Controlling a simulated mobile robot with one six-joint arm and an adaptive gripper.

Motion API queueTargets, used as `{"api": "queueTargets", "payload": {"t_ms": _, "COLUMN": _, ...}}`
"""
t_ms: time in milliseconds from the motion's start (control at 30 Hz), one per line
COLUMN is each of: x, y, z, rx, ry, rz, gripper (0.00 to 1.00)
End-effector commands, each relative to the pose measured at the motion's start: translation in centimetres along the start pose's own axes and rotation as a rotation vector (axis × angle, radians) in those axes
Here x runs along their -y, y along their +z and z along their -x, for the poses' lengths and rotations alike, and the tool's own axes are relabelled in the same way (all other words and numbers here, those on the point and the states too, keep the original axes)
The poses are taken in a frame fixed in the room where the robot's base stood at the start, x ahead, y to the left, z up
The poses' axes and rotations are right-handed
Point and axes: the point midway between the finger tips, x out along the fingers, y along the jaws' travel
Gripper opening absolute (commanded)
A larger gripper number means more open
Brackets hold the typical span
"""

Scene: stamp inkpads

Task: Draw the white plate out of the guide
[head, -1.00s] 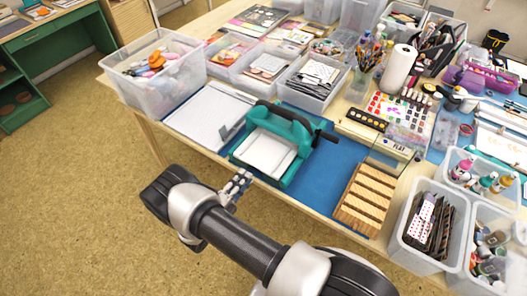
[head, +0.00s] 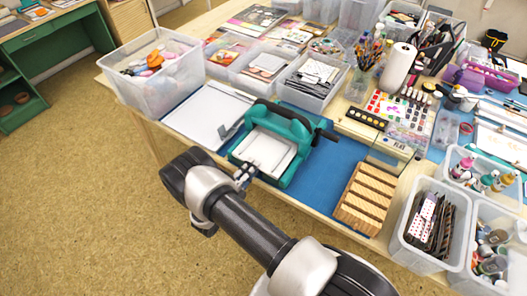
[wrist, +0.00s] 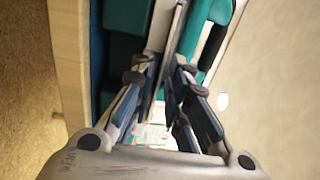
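The white plate (head: 266,151) lies flat in the front of the teal press-like guide (head: 291,128) on the table, its near edge facing my arm. My gripper (head: 246,173) is at the front left of the guide, close to the plate's near edge. In the wrist view my gripper (wrist: 165,76) has its two fingers apart, with a narrow gap between them. A pale strip, apparently the plate's edge, lines up with this gap beside teal parts of the guide. Whether a finger touches the plate cannot be told.
A white board with a grey clip (head: 209,117) lies left of the guide. A wooden slotted rack (head: 366,199) stands to the right, with bare blue mat (head: 325,179) between. A clear bin (head: 150,80) is at the back left. Open floor lies in front of the table.

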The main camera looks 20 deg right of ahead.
Motion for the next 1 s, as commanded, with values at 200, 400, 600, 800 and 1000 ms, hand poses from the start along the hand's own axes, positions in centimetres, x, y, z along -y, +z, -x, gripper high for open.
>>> {"api": "queueTargets", "payload": {"t_ms": 200, "x": 0.0, "y": 0.0, "z": 0.0, "rx": 0.000, "ry": 0.000, "rz": 0.000, "gripper": 0.00}}
{"api": "queueTargets", "payload": {"t_ms": 400, "x": 0.0, "y": 0.0, "z": 0.0, "rx": 0.000, "ry": -0.001, "rz": 0.000, "gripper": 0.00}}
{"api": "queueTargets", "payload": {"t_ms": 600, "x": 0.0, "y": 0.1, "z": 0.7, "rx": 0.001, "ry": 0.000, "rz": 0.000, "gripper": 0.00}}
{"api": "queueTargets", "payload": {"t_ms": 800, "x": 0.0, "y": 0.1, "z": 1.9, "rx": 0.001, "ry": 0.000, "rz": 0.000, "gripper": 0.00}}
{"api": "queueTargets", "payload": {"t_ms": 1000, "x": 0.0, "y": 0.1, "z": 3.1, "rx": 0.001, "ry": 0.000, "rz": 0.000, "gripper": 0.00}}
